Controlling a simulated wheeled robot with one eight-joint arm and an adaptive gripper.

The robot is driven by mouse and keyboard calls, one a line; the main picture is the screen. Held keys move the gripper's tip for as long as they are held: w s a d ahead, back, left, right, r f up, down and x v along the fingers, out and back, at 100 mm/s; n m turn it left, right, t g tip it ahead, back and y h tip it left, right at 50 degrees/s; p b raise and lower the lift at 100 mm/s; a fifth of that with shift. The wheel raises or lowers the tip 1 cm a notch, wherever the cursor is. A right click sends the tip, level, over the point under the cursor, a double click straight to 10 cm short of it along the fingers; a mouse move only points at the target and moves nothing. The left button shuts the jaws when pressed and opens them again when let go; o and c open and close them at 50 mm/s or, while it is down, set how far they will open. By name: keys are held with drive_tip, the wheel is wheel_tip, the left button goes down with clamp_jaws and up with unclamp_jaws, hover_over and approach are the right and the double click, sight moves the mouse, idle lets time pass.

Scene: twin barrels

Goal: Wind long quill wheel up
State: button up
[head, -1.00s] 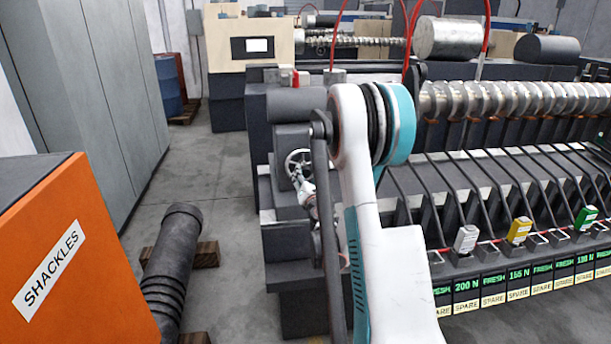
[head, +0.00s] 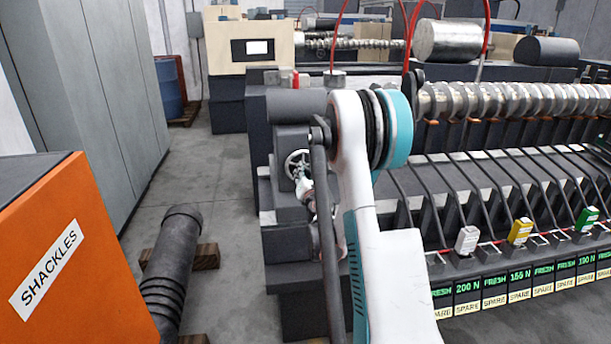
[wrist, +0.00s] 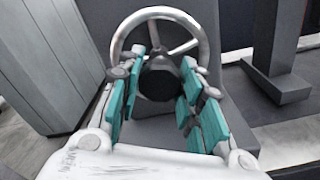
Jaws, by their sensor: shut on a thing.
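The wheel is a silver spoked handwheel (head: 291,158) on the dark machine's left end in the head view. In the head view my gripper (head: 304,186) is small and partly hidden by my arm.
A dark ribbed cylinder (head: 170,265) lies on wooden blocks on the floor, left of the machine. An orange box (head: 100,240) marked SHACKLES is at front left. Grey cabinets (head: 90,90) line the left. Clear floor (head: 225,185) runs between them and the machine.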

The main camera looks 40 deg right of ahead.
drive_tip(key=shift+m, duration=0.4)
drive_tip(key=m+b, duration=0.1)
drive_tip(key=m, duration=0.2)
drive_tip(key=shift+m, duration=0.4)
drive_tip(key=m+b, duration=0.1)
drive_tip(key=m, duration=0.9)
drive_tip(key=shift+m+b, duration=0.35)
drive_tip(key=shift+m, duration=0.05)
drive_tip(key=m, duration=0.5)
drive_tip(key=o, duration=1.1)
drive_tip(key=shift+c, duration=0.2)
